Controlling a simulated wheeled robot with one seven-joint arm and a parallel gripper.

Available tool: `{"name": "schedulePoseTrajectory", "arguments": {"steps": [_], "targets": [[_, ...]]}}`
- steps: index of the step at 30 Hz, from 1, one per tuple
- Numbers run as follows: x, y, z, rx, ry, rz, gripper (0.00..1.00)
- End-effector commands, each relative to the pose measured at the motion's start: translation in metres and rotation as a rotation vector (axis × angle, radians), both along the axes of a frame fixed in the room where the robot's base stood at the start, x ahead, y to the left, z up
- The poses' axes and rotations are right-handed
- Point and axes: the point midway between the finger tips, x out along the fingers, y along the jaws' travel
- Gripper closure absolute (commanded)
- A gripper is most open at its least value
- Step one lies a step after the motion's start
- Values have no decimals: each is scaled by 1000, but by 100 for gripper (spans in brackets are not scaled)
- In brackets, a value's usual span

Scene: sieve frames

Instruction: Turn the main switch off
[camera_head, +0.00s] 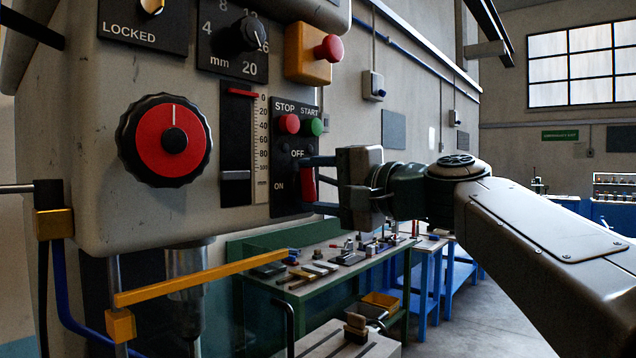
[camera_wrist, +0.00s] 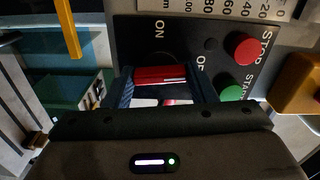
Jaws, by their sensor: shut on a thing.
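The main switch is a red lever (camera_head: 308,183) on the black control panel (camera_head: 284,206), low and right, beside the ON label and below the OFF label. It also shows as a red bar in the wrist view (camera_wrist: 158,74). My gripper (camera_head: 314,185) reaches in from the right, with one finger above the lever and one below. In the wrist view, the gripper's fingers (camera_wrist: 163,84) stand on either side of the red lever, shut on it. The lever's base is partly hidden.
Above the switch are the red STOP button (camera_head: 289,124) and green START button (camera_head: 313,127). An emergency button (camera_head: 329,48) sits on a yellow box higher up. A red dial (camera_head: 165,140) is to the left. A yellow bar (camera_head: 200,279) juts out below.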

Motion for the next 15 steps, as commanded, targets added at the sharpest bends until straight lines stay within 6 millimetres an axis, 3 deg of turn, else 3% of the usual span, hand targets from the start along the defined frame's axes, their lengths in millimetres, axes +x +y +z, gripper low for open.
{"name": "schedulePoseTrajectory", "arguments": {"steps": [15], "targets": [[0, 0, -1, 84, 112, 3, 72]]}}
